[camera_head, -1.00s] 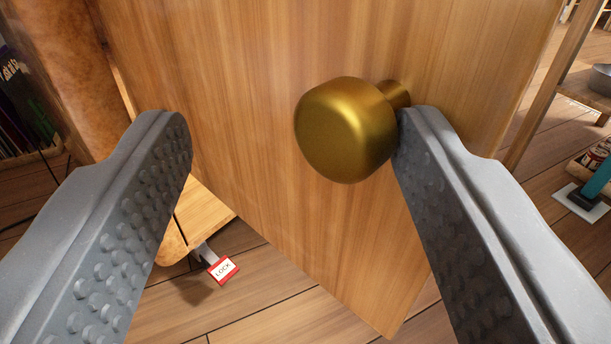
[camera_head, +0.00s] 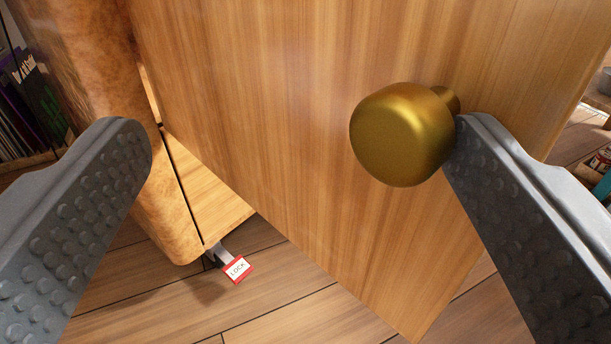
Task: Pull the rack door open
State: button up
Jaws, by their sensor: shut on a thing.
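The rack door (camera_head: 290,150) is a wooden panel standing ajar, with a gap along its left side by the cabinet's rounded post. A round brass knob (camera_head: 400,135) sticks out from it on a short stem. My gripper (camera_head: 300,135) has its two grey, studded fingers spread wide. The knob is between them, close against the inner side of the right fingertip and possibly touching it. The left finger is well apart from the knob, with bare door showing between.
A rounded wooden post (camera_head: 110,110) stands at the left. A red-and-white LOCK tag (camera_head: 237,269) sticks out at the cabinet's bottom. Dark upright books or records (camera_head: 30,105) are at the far left. The plank floor (camera_head: 290,300) below is clear.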

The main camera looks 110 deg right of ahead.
jog(key=shift+w+d+r, duration=0.1)
jog(key=shift+c, duration=0.3)
jog(key=shift+a, duration=0.2)
jog(key=shift+c, duration=0.4)
jog(key=p+v, duration=0.2)
jog(key=v, duration=1.1)
jog(key=shift+a+p, duration=0.35)
jog(key=shift+p, duration=0.05)
jog(key=shift+c, duration=1.1)
